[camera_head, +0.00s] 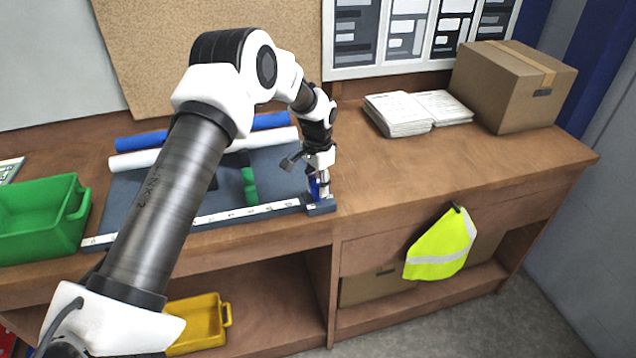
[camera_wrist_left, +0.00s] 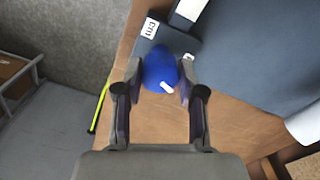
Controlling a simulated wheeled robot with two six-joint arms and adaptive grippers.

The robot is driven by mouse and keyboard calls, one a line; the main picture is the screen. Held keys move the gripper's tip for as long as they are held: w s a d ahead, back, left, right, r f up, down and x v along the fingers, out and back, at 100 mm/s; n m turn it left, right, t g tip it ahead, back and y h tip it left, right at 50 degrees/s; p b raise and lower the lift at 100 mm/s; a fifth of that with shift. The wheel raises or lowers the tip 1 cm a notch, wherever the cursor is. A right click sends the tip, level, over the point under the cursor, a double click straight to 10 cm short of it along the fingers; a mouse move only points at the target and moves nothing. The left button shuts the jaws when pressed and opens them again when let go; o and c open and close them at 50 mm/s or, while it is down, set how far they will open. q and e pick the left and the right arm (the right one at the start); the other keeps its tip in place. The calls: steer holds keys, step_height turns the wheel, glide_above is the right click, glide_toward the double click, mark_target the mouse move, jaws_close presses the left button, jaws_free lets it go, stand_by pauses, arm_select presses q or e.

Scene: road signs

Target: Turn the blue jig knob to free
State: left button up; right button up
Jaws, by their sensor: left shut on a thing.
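The blue jig knob (camera_wrist_left: 160,70) sits between the two fingers of my left gripper (camera_wrist_left: 160,88) in the left wrist view. The fingers touch it from both sides. A white mark shows on the knob's near edge, toward the lower right. The dark jig block (camera_wrist_left: 180,40) lies under and beyond the knob, with a small white label on it. In the head view my left gripper (camera_head: 319,186) points down at the block (camera_head: 321,207) at the mat's right corner, and only a bit of blue shows there. The label's text is too small to read surely. My right gripper is not in view.
A dark mat (camera_head: 285,165) with a white ruler strip (camera_head: 240,214) lies left of the block. Blue and white rolls lie at its back. A green bin (camera_head: 40,225) stands at left, papers (camera_head: 398,113) and a cardboard box (camera_head: 510,85) at right. A yellow vest (camera_head: 440,248) hangs in front.

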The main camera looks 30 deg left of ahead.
mark_target(317, 184)
arm_select(q)
steer(key=shift+s+f+n, duration=0.15)
steer(key=shift+n, duration=0.95)
steer(key=shift+s+f+n, duration=0.1)
steer(key=shift+n, duration=1)
steer(key=o, duration=1.1)
steer(key=shift+o, duration=0.2)
steer(key=shift+w+r, duration=0.1)
steer(key=shift+r, duration=0.05)
steer(key=shift+w+r, duration=0.1)
steer(key=shift+r, duration=0.15)
step_height(317, 184, up, 12)
steer(key=shift+f, duration=0.25)
